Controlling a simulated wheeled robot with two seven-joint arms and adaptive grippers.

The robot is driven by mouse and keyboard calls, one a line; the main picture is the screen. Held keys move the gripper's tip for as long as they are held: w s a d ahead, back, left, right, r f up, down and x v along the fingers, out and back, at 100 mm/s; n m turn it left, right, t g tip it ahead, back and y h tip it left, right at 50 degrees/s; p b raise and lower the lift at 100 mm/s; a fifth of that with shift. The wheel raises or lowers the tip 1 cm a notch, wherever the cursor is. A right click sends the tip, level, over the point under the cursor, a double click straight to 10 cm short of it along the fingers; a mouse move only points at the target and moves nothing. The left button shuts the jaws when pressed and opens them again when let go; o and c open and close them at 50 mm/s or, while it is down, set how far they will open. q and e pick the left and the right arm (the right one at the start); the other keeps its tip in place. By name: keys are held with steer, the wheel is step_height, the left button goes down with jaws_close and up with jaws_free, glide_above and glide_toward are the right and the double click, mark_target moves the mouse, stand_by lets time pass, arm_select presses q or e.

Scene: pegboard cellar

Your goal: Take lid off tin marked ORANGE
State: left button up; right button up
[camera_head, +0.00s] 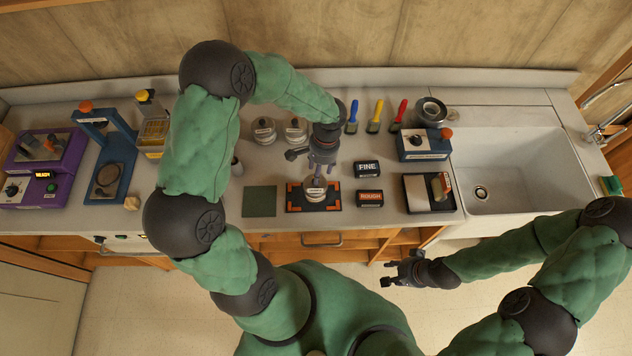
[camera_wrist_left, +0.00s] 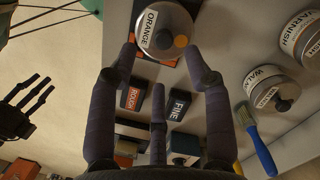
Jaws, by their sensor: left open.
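The tin marked ORANGE (camera_head: 315,192) stands on a black mat with orange corner marks (camera_head: 333,205). In the left wrist view the tin (camera_wrist_left: 153,22) shows its white ORANGE label, a silvery top with a dark knob, and an orange dot. The top appears to be in place. My left gripper (camera_head: 318,176) is open just above the tin. Its fingertips are spread around the near side of the top, with nothing held. My right gripper (camera_head: 392,273) is open and empty in front of the counter.
The FINE (camera_head: 367,169) and ROUGH (camera_head: 369,198) blocks lie right of the mat. Tins marked WALNUT (camera_wrist_left: 272,91) and VARNISH (camera_wrist_left: 302,36) stand behind. Several coloured brushes (camera_head: 374,117) lie at the back. A green square mat (camera_head: 259,201) is bare. A sink (camera_head: 510,170) is at the right.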

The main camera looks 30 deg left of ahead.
arm_select(q)
steer(key=shift+s+a+f, duration=0.1)
steer(key=shift+f, duration=0.8)
steer(key=shift+s+a+f, duration=0.15)
steer(key=shift+f, duration=0.8)
steer(key=shift+s+a+f, duration=0.1)
steer(key=shift+f, duration=0.8)
jaws_close()
